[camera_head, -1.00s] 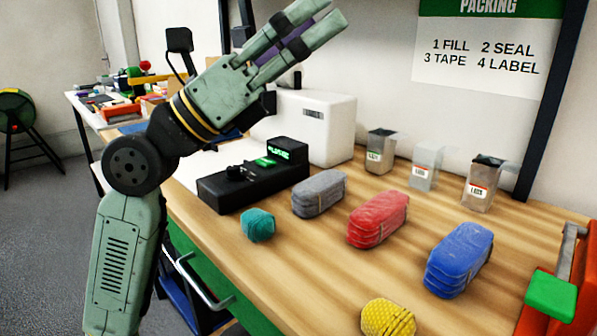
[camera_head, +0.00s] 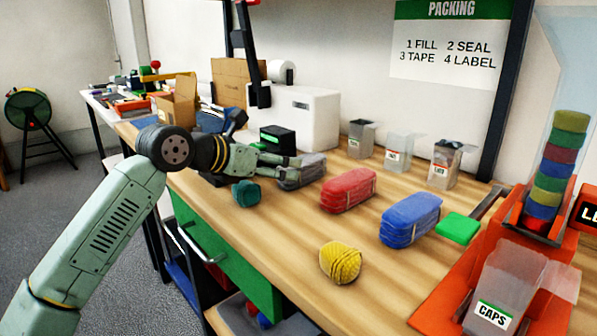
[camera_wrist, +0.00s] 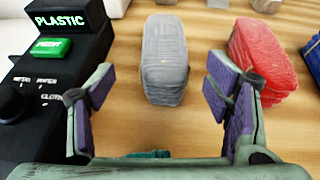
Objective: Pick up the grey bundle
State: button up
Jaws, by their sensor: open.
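The grey bundle (camera_head: 314,166) lies on the wooden table between the black device and the red bundle. In the head view my gripper (camera_head: 290,168) is at it and covers much of it. In the wrist view the grey bundle (camera_wrist: 165,58) lies ahead of my gripper (camera_wrist: 160,88), roughly centred between its two purple-padded fingers. The fingers are spread wide and nothing is held between them. The bundle's near end lies at about the fingertips.
The red bundle (camera_head: 348,190) is close on the right, with the blue bundle (camera_head: 410,219) beyond. A small teal bundle (camera_head: 245,193) and a yellow one (camera_head: 340,262) lie nearer the front edge. A black device (camera_wrist: 45,60) stands close on the left.

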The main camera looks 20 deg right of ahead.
aim_at(303, 164)
jog(key=x, duration=0.4)
jog(key=p+x, duration=0.1)
jog(key=x, duration=0.4)
jog(key=shift+s+d+r, duration=0.15)
jog(key=shift+s+r, duration=0.1)
jog(key=c, duration=1.3)
